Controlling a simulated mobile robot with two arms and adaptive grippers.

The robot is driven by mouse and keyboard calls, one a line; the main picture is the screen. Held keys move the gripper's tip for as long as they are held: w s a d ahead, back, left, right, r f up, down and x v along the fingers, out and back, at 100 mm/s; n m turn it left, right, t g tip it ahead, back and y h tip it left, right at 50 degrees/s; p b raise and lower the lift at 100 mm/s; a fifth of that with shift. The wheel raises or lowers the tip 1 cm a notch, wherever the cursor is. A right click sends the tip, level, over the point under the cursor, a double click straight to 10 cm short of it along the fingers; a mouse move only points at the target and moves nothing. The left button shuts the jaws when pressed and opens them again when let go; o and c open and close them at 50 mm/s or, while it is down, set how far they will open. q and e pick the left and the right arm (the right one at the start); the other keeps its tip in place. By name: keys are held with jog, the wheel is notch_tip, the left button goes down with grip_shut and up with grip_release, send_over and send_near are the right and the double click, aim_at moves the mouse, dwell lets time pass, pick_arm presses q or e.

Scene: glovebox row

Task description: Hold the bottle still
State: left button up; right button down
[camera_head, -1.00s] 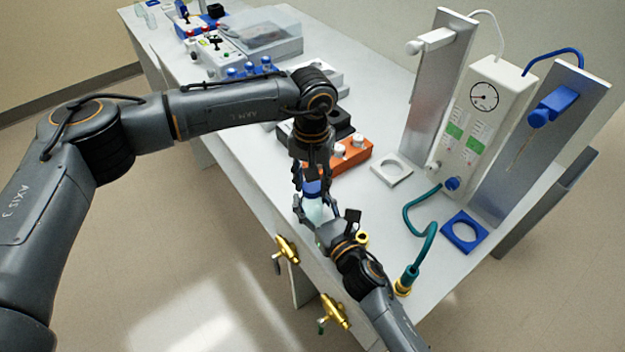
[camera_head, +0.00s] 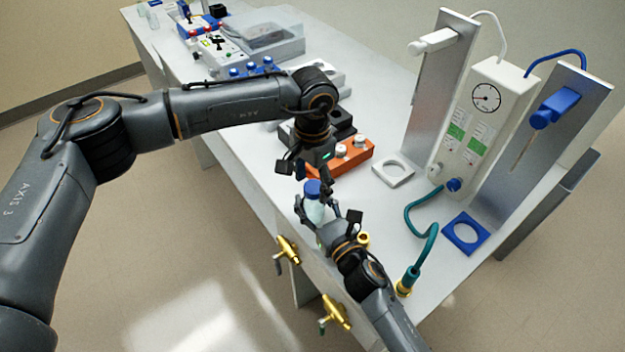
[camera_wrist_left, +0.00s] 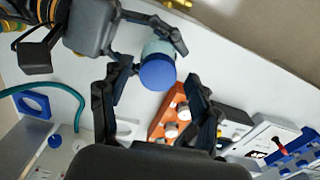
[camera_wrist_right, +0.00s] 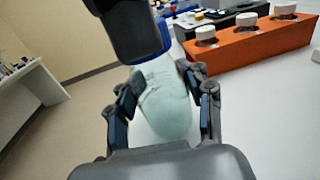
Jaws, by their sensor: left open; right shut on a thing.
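The bottle (camera_head: 314,208) has a pale, clear body and a blue cap (camera_head: 313,188). It stands upright between the fingers of my right gripper (camera_head: 326,213), which is shut on its body; the right wrist view shows the body (camera_wrist_right: 165,100) between both fingers. My left gripper (camera_head: 306,174) is open just above the cap. In the left wrist view the cap (camera_wrist_left: 157,73) lies ahead of the spread left fingers (camera_wrist_left: 155,95), apart from them. Whether the bottle's base touches the bench is hidden.
A white ring holder (camera_head: 392,182) and blue ring holder (camera_head: 464,246) lie right, near a teal hose (camera_head: 431,240). Brass valves (camera_head: 287,249) stick out from the bench front.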

pick_arm(q)
jog(key=shift+r, duration=2.25)
jog(key=shift+c, duration=0.5)
jog(key=shift+n, duration=0.3)
